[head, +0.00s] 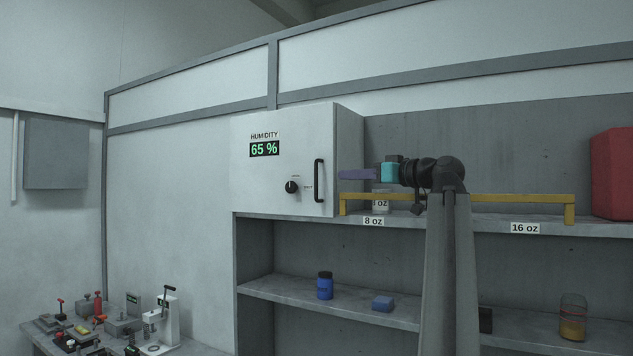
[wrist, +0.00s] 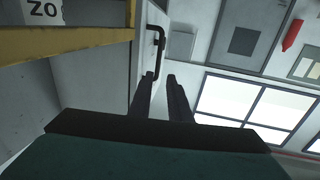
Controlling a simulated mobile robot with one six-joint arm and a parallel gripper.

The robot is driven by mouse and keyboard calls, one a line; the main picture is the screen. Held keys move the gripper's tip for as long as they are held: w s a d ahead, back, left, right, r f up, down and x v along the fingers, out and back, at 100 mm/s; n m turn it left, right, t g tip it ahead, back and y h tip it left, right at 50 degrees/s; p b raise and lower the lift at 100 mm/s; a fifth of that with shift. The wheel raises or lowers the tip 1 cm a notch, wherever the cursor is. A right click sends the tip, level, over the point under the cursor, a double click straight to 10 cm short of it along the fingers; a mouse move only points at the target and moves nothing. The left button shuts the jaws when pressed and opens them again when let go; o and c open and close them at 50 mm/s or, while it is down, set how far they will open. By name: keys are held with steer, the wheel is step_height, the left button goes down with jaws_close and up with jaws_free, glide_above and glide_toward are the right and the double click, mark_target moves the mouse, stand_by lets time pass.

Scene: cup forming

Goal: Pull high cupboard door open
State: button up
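The high cupboard (head: 282,160) is a white box on the upper shelf, with its door shut. A black vertical bar handle (head: 319,180) is on the right side of the door. It also shows in the wrist view (wrist: 158,50), just beyond the fingertips. My gripper (head: 341,174) points left towards the cupboard, at handle height and just right of the handle in the picture. In the wrist view my gripper (wrist: 160,77) has its two dark fingers apart with nothing between them. The handle's near end overlaps the left fingertip there; I cannot tell whether they touch.
A yellow rail (head: 500,197) runs along the upper shelf under my arm, right of the cupboard. A red container (head: 612,173) stands at the far right. The space left of the cupboard is clear.

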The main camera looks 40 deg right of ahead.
mark_target(317, 176)
steer(key=shift+s+d+r, duration=0.1)
steer(key=shift+s, duration=0.1)
steer(key=shift+w+d, duration=0.1)
steer(key=shift+w, duration=0.05)
steer(key=w+p, duration=0.1)
steer(key=w, duration=0.3)
steer(key=w+p, duration=0.2)
steer(key=w, duration=0.2)
steer(key=w+p, duration=0.1)
steer(key=w, duration=0.3)
steer(key=shift+a+p, duration=0.4)
steer(key=shift+w, duration=0.65)
jaws_close()
steer(key=shift+a, duration=0.25)
steer(key=shift+d, duration=0.1)
